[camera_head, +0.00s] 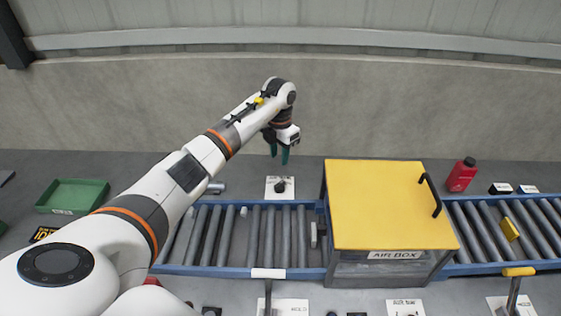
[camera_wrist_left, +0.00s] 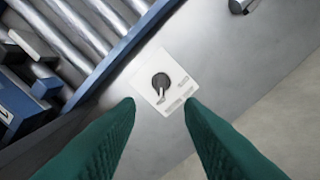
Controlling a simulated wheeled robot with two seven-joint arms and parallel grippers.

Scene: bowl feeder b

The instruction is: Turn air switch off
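My left gripper (camera_head: 279,158) is above and slightly behind the plate, fingers pointing down. In the left wrist view its green fingers (camera_wrist_left: 162,110) are apart and empty, with the knob beyond their tips, not touching. The right gripper is not in view.
The yellow-topped box (camera_head: 377,205) labelled AIR BOX stands over the blue roller conveyor (camera_head: 264,272). A red bottle (camera_head: 461,175) and small plates are at the right. A green tray (camera_head: 73,196) is at the left. Levers (camera_head: 268,290) stand in front. The grey wall (camera_head: 400,110) is behind.

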